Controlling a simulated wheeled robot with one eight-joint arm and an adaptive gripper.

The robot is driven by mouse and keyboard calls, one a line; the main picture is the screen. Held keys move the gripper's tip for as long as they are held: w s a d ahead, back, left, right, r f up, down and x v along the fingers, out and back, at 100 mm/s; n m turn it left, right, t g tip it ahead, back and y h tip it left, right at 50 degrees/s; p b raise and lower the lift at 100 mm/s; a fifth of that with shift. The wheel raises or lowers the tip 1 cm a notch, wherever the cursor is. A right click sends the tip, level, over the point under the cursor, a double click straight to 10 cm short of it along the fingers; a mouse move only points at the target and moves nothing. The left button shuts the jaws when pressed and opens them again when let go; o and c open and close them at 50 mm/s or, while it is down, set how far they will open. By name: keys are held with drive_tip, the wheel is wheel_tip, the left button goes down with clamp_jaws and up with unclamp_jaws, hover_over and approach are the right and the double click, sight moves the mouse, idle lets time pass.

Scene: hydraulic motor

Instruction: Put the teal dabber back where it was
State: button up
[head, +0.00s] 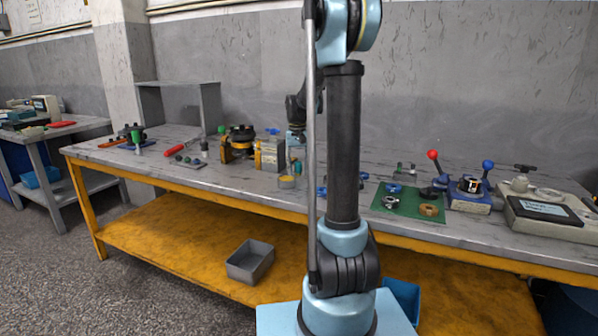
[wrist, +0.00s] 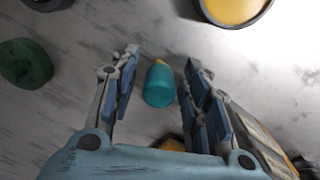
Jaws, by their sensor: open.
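The teal dabber (wrist: 159,87) shows in the wrist view as a short teal cylinder with a yellow-orange tip towards the top of the picture. I cannot tell whether it stands or lies. My gripper (wrist: 162,60) is open, with one finger on each side of the dabber and a visible gap on both sides.
A round dish with yellow contents (wrist: 236,8) is close to the right finger, and also shows in the head view (head: 287,182). A green round part (wrist: 25,64) lies left. A green mat (head: 409,204) with several parts lies right on the bench (head: 215,179).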

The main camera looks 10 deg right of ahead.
sight(298, 162)
wheel_tip(298, 162, up, 12)
drive_tip(key=shift+w+a+f, duration=0.1)
drive_tip(key=shift+w+f, duration=0.05)
drive_tip(key=shift+f, duration=0.05)
idle(0.5)
